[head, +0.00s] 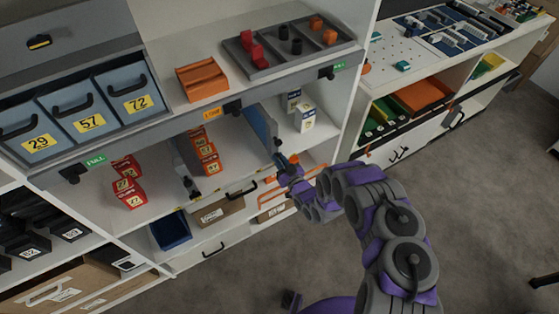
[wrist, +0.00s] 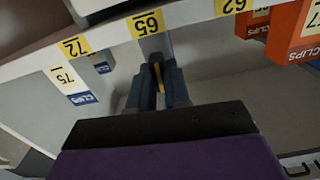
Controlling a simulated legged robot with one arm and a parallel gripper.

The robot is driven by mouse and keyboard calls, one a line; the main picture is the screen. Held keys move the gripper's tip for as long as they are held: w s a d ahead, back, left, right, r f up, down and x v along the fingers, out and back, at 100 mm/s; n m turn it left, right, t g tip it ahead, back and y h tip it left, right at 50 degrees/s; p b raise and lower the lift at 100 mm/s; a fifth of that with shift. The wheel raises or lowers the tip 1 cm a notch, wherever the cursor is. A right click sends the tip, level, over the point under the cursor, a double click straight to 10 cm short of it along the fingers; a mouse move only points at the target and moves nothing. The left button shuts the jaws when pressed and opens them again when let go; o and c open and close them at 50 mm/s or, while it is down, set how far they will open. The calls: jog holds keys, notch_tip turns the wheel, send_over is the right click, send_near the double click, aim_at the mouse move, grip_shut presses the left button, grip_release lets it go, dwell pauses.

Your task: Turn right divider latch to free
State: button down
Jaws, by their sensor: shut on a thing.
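The right divider (head: 262,128) is an upright blue-grey panel in the middle shelf bay, between the orange boxes and the white boxes. My gripper (head: 281,163) is at the lower front end of this divider. In the wrist view the two blue-grey fingers of my gripper (wrist: 159,88) are closed around a narrow part with a yellow strip (wrist: 158,76), at the divider's front edge. I take this part to be the right divider latch; the fingers hide most of it and its turn angle cannot be told. The left divider (head: 184,160) stands further left with a dark latch low at its front.
Orange boxes (head: 204,152) and red boxes (head: 127,182) stand left of the right divider; white boxes (head: 305,115) stand right. A shelf edge with yellow number labels (wrist: 147,24) runs close by in the wrist view. Drawers and a blue bin (head: 171,231) lie below.

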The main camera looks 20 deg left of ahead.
jog(key=shift+n, duration=0.6)
jog(key=c, duration=1.1)
grip_release()
jog(key=shift+s+d, duration=0.1)
jog(key=v, duration=1.7)
jog(key=shift+d+p, duration=0.1)
jog(key=shift+p, duration=0.3)
